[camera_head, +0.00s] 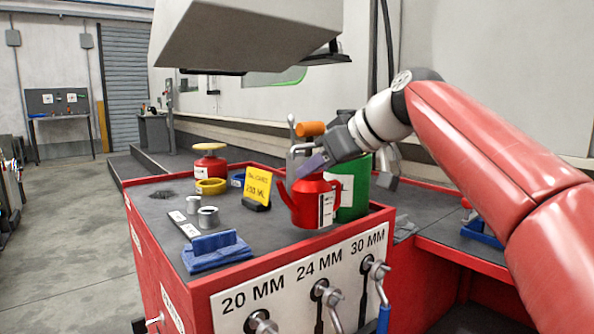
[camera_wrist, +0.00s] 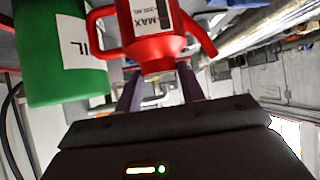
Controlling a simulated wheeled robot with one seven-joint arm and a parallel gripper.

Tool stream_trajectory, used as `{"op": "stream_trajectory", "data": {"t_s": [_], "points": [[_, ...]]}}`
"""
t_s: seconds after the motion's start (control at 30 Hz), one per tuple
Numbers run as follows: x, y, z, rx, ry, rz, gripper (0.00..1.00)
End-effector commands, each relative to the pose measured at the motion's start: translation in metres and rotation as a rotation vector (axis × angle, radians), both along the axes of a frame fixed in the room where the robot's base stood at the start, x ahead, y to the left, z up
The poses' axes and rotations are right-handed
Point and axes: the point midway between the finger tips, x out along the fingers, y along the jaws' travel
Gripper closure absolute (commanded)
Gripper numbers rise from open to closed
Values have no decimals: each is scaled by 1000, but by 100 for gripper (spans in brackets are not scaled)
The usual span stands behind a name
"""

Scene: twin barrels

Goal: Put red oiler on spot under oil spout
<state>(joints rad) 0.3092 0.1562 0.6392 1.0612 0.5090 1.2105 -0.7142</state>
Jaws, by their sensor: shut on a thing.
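The red oiler (camera_head: 315,202) has a spout, a handle and a white label. It is upright near the front right edge of the red cart's top (camera_head: 270,225). I cannot tell whether its base touches that top. My gripper (camera_head: 313,164) is shut on its upper part; in the wrist view the oiler (camera_wrist: 160,52) sits between the fingers (camera_wrist: 160,85). A green oil barrel (camera_head: 350,187) stands just behind and right of it. A metal spout with an orange handle (camera_head: 312,129) shows above the oiler. The spot under the spout is hidden.
A grey hood (camera_head: 250,35) hangs above. Wrenches hang on the front panel.

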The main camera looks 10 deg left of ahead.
Motion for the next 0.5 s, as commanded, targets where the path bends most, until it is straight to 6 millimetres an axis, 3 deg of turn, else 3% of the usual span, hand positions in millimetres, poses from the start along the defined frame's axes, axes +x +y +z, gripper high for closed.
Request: {"op": "stream_trajectory", "data": {"t_s": [0.13, 0.4, 0.5], "points": [[15, 27, 4, 2, -1, 6, 100], [28, 45, 2, 2, 0, 2, 100], [28, 44, -17, -1, 1, -3, 100]]}}
